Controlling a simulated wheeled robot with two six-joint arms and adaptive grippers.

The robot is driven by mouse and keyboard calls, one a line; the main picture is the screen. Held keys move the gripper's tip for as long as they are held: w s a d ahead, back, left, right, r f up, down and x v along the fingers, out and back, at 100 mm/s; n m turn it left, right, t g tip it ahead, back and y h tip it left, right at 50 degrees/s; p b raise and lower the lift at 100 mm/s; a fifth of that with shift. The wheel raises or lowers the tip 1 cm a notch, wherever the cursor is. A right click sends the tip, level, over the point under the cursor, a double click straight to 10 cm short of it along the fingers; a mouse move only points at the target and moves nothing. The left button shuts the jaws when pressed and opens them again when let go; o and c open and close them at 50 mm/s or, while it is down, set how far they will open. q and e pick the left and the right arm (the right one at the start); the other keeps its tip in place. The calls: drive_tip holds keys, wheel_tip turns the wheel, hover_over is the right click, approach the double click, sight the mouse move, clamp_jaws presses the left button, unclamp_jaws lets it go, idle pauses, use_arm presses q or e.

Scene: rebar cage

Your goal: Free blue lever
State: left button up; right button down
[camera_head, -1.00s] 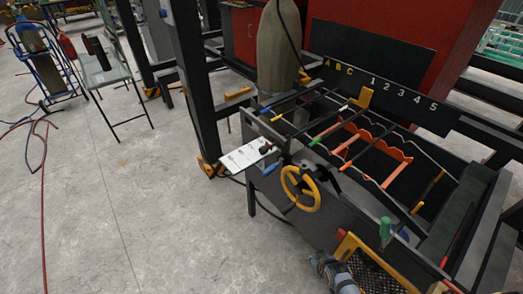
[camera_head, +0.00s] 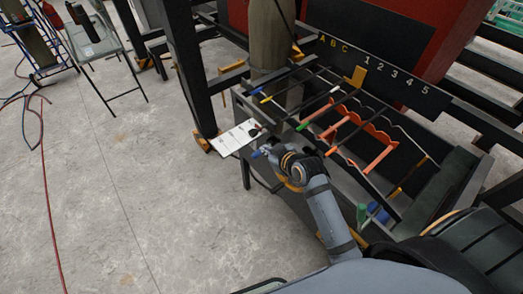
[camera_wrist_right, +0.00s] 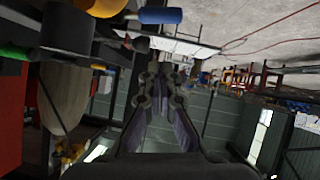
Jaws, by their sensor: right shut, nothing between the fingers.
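The blue lever (camera_head: 260,152) sticks out at the near left corner of the dark rebar bench. In the right wrist view the blue handle (camera_wrist_right: 160,16) is at the top edge, beyond my fingertips. My right gripper (camera_head: 273,149) is beside the lever, just to its right in the head view. Its fingers (camera_wrist_right: 160,84) are shut and empty, with a visible gap to the blue handle in the wrist view. My right arm hides most of the yellow handwheel. My left gripper is not in view.
A white sheet (camera_head: 234,138) juts out at the bench's left corner. Rods and an orange notched rack (camera_head: 377,130) lie across the bench top (camera_head: 345,185). A green handle (camera_head: 362,214) stands near my forearm. Open concrete floor (camera_head: 150,200) lies to the left.

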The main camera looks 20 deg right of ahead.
sight(259, 155)
drive_tip(key=w+f+p, duration=0.1)
drive_tip(key=w+f, duration=0.3)
drive_tip(key=f, duration=0.2)
drive_tip(key=shift+w+a, duration=0.15)
drive_tip(key=shift+w, duration=0.05)
drive_tip(key=shift+f, duration=0.15)
drive_tip(key=shift+s+a+f+n+t+h, duration=0.15)
drive_tip(key=shift+f+n+t+h, duration=0.2)
drive_tip(key=shift+f+h, duration=0.25)
drive_tip(key=shift+a+f+n, duration=0.1)
drive_tip(key=shift+f+n, duration=0.15)
drive_tip(key=shift+a+f, duration=0.1)
drive_tip(key=shift+f, duration=0.1)
